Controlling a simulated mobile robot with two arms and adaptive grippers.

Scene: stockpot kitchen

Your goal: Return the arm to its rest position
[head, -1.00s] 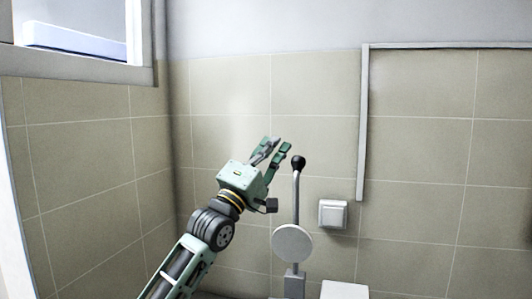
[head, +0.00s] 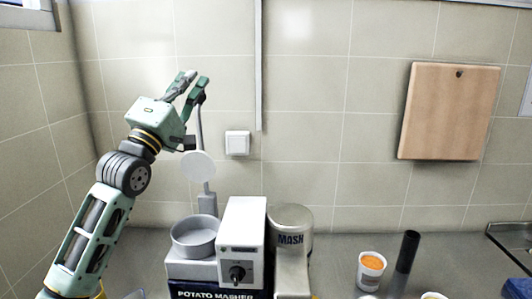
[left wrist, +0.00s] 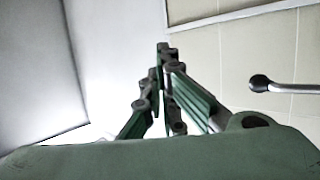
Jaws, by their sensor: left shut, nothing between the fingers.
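My left arm rises from the lower left in the head view, with its left gripper (head: 196,85) held up in front of the tiled wall. The gripper is shut and holds nothing. In the left wrist view the fingers (left wrist: 163,50) come together at their tips. The head view shows the gripper in front of the upper part of the potato masher's lever (head: 199,130), overlapping it in the picture. In the wrist view the lever's black knob (left wrist: 260,83) is to the right, apart from the fingers. My right gripper is not in view.
The potato masher (head: 241,240) stands on the counter with a grey bowl (head: 195,238) and a can marked MASH (head: 290,222). A cup with orange contents (head: 371,270) and a black cylinder (head: 407,252) stand to the right. A wooden board (head: 449,112) hangs on the wall.

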